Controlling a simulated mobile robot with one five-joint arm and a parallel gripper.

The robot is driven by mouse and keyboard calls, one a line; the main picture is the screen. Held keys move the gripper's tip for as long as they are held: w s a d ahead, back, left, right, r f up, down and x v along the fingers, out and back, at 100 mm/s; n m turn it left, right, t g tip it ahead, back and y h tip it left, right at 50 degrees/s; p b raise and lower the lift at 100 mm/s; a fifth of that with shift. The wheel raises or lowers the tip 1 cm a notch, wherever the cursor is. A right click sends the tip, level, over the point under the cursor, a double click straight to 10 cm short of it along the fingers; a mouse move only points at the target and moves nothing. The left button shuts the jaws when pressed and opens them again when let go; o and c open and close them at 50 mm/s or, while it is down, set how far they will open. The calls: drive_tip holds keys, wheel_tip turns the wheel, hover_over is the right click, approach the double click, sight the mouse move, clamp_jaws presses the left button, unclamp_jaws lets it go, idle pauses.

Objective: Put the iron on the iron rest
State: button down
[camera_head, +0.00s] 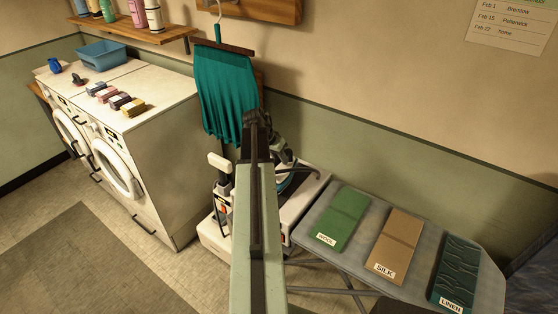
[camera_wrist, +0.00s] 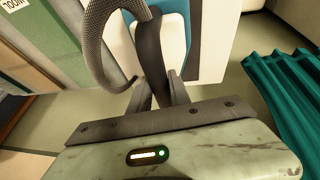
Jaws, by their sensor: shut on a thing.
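My gripper (camera_wrist: 160,92) is shut on the dark handle of the iron (camera_wrist: 174,38) in the wrist view. The iron shows white and teal, with a grey braided cord (camera_wrist: 97,45) looping beside it. In the head view my arm hides much of the iron, and a bit of its teal and white body (camera_head: 285,182) shows just right of the arm. A pale, low stand (camera_head: 307,205) lies under and beside it, at the left end of the ironing board; it may be the iron rest. I cannot tell whether the iron touches it.
The ironing board (camera_head: 338,266) bears green, tan silk and dark teal linen cloths. Two white washers (camera_head: 150,110) with a blue basin (camera_head: 103,55) stand left. A teal cloth (camera_head: 225,95) hangs on the wall behind my arm. Floor at the left front is free.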

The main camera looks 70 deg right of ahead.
sight(280, 173)
drive_tip(key=f+b, duration=0.3)
drive_tip(key=shift+s+d+f, duration=0.1)
drive_tip(key=shift+s+f, duration=0.1)
drive_tip(key=shift+f, duration=0.1)
drive_tip(key=shift+w+r, duration=0.15)
drive_tip(key=shift+w, duration=0.1)
drive_tip(key=c, duration=1.2)
unclamp_jaws()
drive_tip(key=shift+a+r+p, duration=0.2)
drive_tip(key=shift+r+p, duration=0.05)
drive_tip(key=shift+p, duration=0.1)
drive_tip(key=p+v, duration=1)
drive_tip(key=v, duration=0.1)
drive_tip(key=shift+r, duration=0.25)
drive_tip(key=shift+w+a, duration=0.1)
